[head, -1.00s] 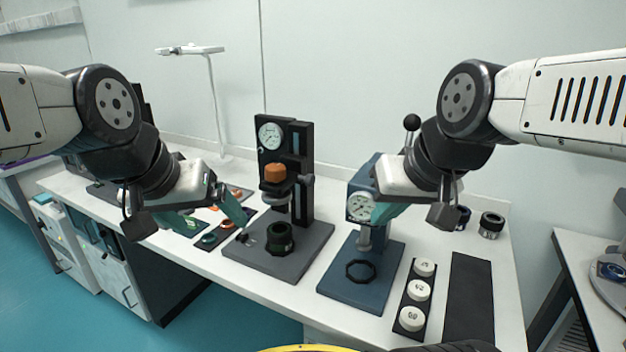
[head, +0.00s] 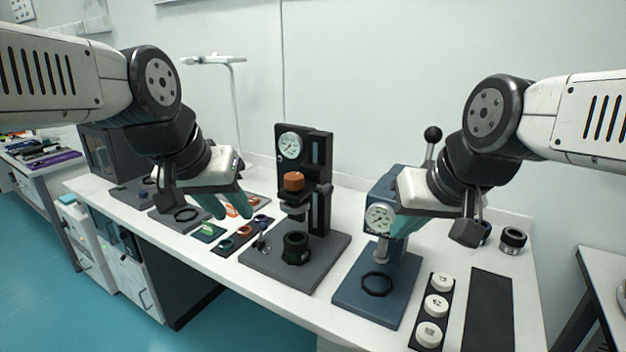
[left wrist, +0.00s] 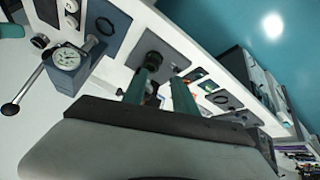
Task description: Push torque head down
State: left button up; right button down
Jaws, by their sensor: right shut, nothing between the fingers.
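A black stand (head: 324,158) with a round gauge (head: 290,146) stands mid-bench. Its head, with an orange knob (head: 294,181) on top, sits on the column, raised above a dark green-black ring-shaped holder (head: 296,247) on the grey base. My left gripper (head: 232,212) is left of the stand, above small mats, apart from the head. Its teal fingers are spread and empty, also in the left wrist view (left wrist: 160,78). My right gripper (head: 392,228) is shut and empty in front of the blue press's gauge; whether it touches is unclear.
The blue press (head: 368,296) has a black ball lever (head: 432,134). Right of it are white numbered discs (head: 437,306) on a black strip and a dark mat (head: 477,310). Small mats with rings (head: 228,244) lie left of the stand. A white lamp post (head: 236,100) rises behind.

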pick_arm(q)
jog(key=shift+m+g, duration=0.3)
jog(key=shift+m, duration=0.2)
jog(key=w+r, duration=0.1)
jog(key=w+d+r, duration=0.1)
jog(key=w, duration=0.1)
jog(key=w+r, duration=0.1)
jog(key=w, duration=0.1)
jog(key=shift+w+d+r, duration=0.2)
grip_shut()
jog(key=w+d+r+m+g, duration=0.1)
jog(key=w+d, duration=0.4)
jog(key=w, duration=0.5)
jog(key=w+d+r+m+g, duration=0.1)
jog(key=w+d, duration=0.4)
jog(key=w, duration=0.5)
jog(key=shift+w+d+r+m+y, duration=0.2)
jog(key=shift+r+m+y, duration=0.1)
jog(key=shift+r+m, duration=0.55)
